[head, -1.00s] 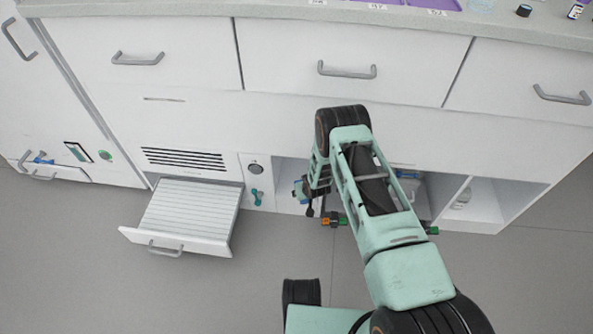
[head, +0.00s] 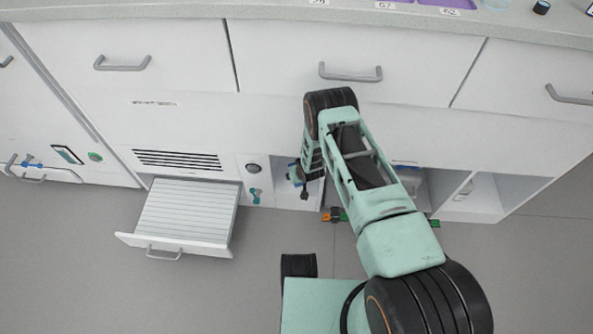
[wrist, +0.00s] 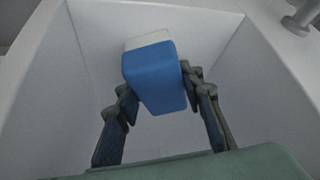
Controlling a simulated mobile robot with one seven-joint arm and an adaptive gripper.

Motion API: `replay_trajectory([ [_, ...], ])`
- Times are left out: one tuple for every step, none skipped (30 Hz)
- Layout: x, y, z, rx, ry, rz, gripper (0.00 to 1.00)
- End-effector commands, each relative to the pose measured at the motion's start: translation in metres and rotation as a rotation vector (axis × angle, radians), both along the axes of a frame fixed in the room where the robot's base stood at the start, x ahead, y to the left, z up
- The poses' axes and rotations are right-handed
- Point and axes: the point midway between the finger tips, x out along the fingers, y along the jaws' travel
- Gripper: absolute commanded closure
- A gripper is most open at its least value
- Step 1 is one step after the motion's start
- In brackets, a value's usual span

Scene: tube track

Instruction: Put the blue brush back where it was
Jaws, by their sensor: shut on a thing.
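The blue brush (wrist: 155,78) is between the two fingers of my gripper (wrist: 158,88) in the wrist view. It shows as a blue block with a pale, cream-coloured far end. My gripper is shut on it. White walls of a compartment (wrist: 85,50) surround the brush and fingers, and the brush looks apart from the side walls. In the head view, my gripper (head: 299,176) is at the open lower cubby (head: 290,200) right of the knob panel. My arm hides part of that cubby, and the brush is hard to make out there.
A slatted drawer (head: 187,212) stands pulled out to the left. A teal-handled valve (head: 255,195) and round knob (head: 253,168) are beside the cubby. Orange and green pieces (head: 336,215) show at the cabinet's lower edge. Another cubby (head: 486,193) lies right.

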Motion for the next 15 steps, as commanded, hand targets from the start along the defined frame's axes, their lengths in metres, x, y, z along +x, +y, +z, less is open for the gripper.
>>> replay_trajectory([
  [0.0003, 0.0001, -0.0001, 0.000, 0.000, 0.000, 0.88],
  [0.0003, 0.0002, -0.0002, 0.000, 0.000, 0.000, 0.88],
  [0.0003, 0.0001, -0.0003, 0.000, 0.000, 0.000, 0.88],
  [0.0002, 0.0002, -0.0008, 0.000, 0.000, 0.000, 0.88],
  [0.0001, 0.0002, -0.0017, 0.000, 0.000, 0.000, 0.88],
  [0.0001, 0.0002, -0.0033, 0.000, 0.000, 0.000, 0.88],
  [0.0002, 0.0001, -0.0045, 0.000, 0.000, 0.000, 0.88],
  [0.0003, 0.0001, -0.0052, 0.000, 0.000, 0.000, 0.88],
  [0.0001, 0.0001, -0.0044, 0.000, 0.000, 0.001, 0.63],
  [0.0001, 0.0001, -0.0038, 0.000, 0.000, 0.001, 0.59],
  [0.0000, 0.0001, -0.0038, 0.000, 0.000, 0.001, 0.58],
  [0.0000, 0.0001, -0.0038, 0.000, 0.000, 0.001, 0.58],
  [0.0000, 0.0001, -0.0038, 0.000, 0.000, 0.001, 0.58],
  [0.0000, 0.0001, -0.0038, 0.000, 0.000, 0.001, 0.58],
  [0.0001, 0.0002, -0.0037, 0.000, 0.000, 0.001, 0.58],
])
